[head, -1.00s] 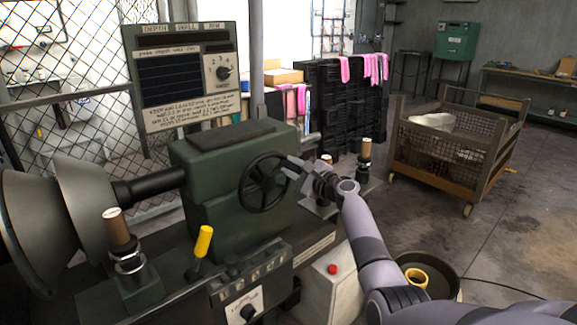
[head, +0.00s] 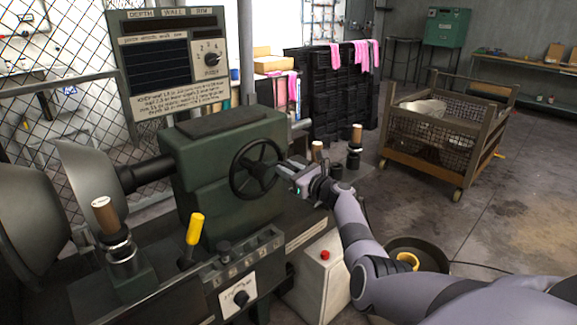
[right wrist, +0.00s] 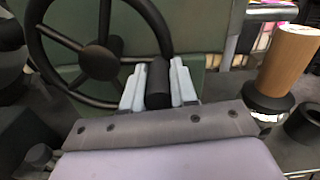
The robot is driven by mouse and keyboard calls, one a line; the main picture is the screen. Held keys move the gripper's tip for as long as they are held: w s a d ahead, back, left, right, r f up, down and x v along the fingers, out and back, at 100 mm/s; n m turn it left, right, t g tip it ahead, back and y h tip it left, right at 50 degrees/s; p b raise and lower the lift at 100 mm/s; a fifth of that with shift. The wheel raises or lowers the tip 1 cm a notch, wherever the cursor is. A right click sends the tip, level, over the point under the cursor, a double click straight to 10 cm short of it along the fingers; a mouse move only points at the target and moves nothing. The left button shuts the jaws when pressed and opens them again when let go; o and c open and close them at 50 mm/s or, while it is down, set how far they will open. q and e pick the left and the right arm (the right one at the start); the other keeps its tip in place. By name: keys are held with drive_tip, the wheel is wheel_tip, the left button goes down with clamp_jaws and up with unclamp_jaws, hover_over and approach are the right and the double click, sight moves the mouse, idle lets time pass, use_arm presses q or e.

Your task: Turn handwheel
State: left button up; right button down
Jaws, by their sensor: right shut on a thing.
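The black handwheel (head: 257,147) is mounted on the right end of the green machine housing (head: 200,165). In the right wrist view, the handwheel (right wrist: 100,98) shows its spokes, hub and a short black handle (right wrist: 158,85) on the rim. My right gripper (head: 284,170) is at the right side of the wheel. In the right wrist view, the fingers of my right gripper (right wrist: 158,88) stand on both sides of the black handle and are shut on it. My left gripper is not in view.
A yellow-handled lever (head: 195,229), a wooden-handled post (head: 105,215) and a control box with a red button (head: 325,254) stand near the machine. A wire-sided cart (head: 445,130) stands at the back right.

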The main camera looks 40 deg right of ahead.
drive_tip(key=shift+f+m, duration=0.3)
drive_tip(key=shift+m, duration=0.2)
drive_tip(key=shift+f, duration=0.1)
drive_tip(key=c, duration=0.9)
unclamp_jaws()
drive_tip(key=shift+s+p, duration=0.35)
drive_tip(key=shift+s, duration=0.2)
drive_tip(key=s, duration=0.2)
drive_tip(key=s+p, duration=0.1)
drive_tip(key=s, duration=0.3)
drive_tip(key=shift+d+p, duration=0.25)
drive_tip(key=shift+p, duration=0.05)
